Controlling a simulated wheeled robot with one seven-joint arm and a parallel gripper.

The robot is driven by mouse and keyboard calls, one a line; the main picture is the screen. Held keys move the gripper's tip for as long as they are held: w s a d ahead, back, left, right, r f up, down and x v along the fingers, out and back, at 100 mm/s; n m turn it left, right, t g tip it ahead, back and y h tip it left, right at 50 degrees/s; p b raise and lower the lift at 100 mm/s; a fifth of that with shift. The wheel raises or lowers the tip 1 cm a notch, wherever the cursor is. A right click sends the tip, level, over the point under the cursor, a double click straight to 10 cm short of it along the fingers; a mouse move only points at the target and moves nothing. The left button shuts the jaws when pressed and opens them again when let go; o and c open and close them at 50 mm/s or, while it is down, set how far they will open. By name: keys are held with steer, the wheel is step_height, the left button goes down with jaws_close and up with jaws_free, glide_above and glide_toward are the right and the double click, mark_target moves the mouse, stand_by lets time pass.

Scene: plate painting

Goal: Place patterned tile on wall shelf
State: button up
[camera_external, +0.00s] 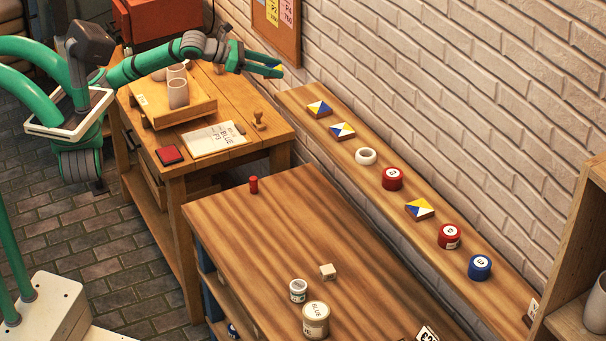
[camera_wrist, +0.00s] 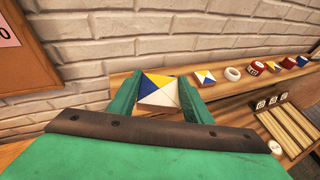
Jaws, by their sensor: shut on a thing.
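My gripper (camera_external: 276,69) is shut on a patterned tile with blue, yellow and white triangles. The held tile (camera_wrist: 158,92) sits between the two green fingers in the wrist view; only a small blue and yellow bit of it shows in the external view. The gripper is in the air by the far left end of the wall shelf (camera_external: 377,181). Three similar tiles lie on the shelf: one near its left end (camera_external: 319,109), one beside it (camera_external: 341,131), and one further right (camera_external: 420,209). In the wrist view, one shelf tile (camera_wrist: 205,77) shows beyond the right finger.
The shelf also bears a white ring (camera_external: 366,156), two red tins (camera_external: 392,179) and a blue tin (camera_external: 479,267). The brick wall (camera_external: 430,75) rises behind it. A worktable (camera_external: 265,220) with jars stands in front. A cork board (camera_external: 276,30) hangs near the gripper.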

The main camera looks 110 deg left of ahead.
steer(key=w+a+f, duration=0.3)
steer(key=w+a, duration=0.2)
steer(key=a, duration=0.1)
glide_above(307, 97)
steer(key=f, duration=0.5)
steer(key=shift+s+d+f, duration=0.1)
steer(key=shift+s+d, duration=0.2)
steer(key=shift+d, duration=0.05)
steer(key=shift+w+a+f, duration=0.15)
steer(key=shift+f, duration=0.45)
steer(key=shift+w+a+f, duration=0.15)
steer(key=shift+f, duration=1.3)
steer(key=o, duration=1.1)
steer(key=shift+f, duration=0.1)
steer(key=shift+s+r, duration=0.25)
steer(key=shift+s, duration=0.1)
steer(key=v, duration=1.1)
steer(key=shift+s+d, duration=0.1)
steer(key=shift+d, duration=0.15)
